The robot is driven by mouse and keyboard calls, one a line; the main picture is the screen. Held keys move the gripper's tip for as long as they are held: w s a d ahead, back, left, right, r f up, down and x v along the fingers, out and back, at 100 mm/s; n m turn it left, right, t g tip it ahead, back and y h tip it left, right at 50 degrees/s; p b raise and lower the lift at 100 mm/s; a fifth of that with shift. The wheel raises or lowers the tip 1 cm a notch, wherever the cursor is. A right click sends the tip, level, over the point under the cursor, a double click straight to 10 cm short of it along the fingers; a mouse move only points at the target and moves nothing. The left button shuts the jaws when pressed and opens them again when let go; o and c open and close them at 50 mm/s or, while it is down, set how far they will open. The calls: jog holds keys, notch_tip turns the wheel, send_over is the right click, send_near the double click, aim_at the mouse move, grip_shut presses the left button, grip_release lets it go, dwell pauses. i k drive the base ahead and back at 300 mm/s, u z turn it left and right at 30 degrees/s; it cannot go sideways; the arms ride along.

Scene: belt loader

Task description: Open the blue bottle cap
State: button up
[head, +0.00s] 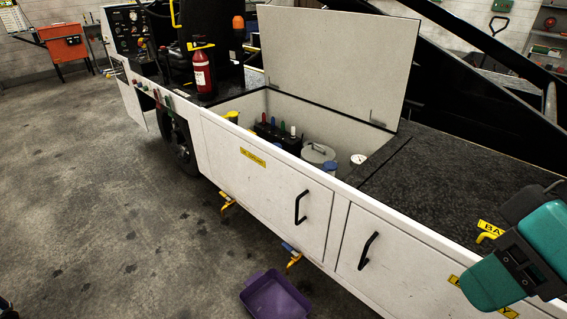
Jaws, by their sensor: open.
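A small blue cap (329,167) shows inside the open compartment in the side of the loader. It sits low behind the front wall, right of a grey round lid (319,153). The bottle under it is mostly hidden by the wall, and I cannot tell how tightly the cap sits. A blue-topped piece (273,122) also stands among the coloured tops on a black block. Teal and dark parts of my arm show at the right edge, well away from the cap. I cannot make out the gripper's fingers in this view.
The compartment's white lid (340,55) stands raised at its back. A round gauge (358,159) and a yellow piece (232,117) sit inside. A red extinguisher (202,72) stands left. A purple tray (275,297) lies on the floor below yellow valves. The floor at left is clear.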

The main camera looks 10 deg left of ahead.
aim_at(328, 165)
jog(key=u, duration=0.5)
jog(key=i, duration=1)
